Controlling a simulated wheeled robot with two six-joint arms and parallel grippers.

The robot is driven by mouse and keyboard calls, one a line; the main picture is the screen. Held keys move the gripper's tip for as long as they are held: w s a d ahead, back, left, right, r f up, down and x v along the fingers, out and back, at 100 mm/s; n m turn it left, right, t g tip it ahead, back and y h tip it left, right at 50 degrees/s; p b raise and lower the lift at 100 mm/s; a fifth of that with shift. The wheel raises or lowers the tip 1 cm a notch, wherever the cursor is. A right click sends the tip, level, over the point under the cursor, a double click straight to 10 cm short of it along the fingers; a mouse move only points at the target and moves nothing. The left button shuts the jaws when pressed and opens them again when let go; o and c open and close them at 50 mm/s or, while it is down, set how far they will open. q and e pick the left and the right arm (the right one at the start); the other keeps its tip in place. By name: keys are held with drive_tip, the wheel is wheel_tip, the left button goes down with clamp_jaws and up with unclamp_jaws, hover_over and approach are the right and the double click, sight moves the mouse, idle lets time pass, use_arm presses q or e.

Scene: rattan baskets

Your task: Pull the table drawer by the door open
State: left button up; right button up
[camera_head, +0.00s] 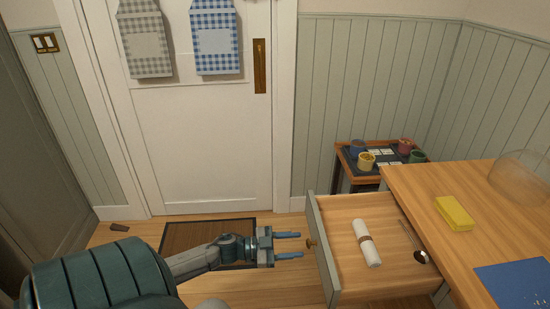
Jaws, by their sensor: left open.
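The table drawer (352,285) stands pulled out from the left side of the wooden table (408,188), near the white door (205,140). My right gripper is not in view.
On the table lie a yellow block (454,213), a blue mat (518,284) and a clear dome (523,175). A small side table (345,166) with several coloured pots stands behind the drawer. A dark doormat (190,236) lies before the door.

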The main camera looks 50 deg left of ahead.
use_arm(q)
drive_tip(key=v, duration=0.7)
drive_tip(key=shift+a, duration=0.15)
drive_tip(key=shift+s, duration=0.15)
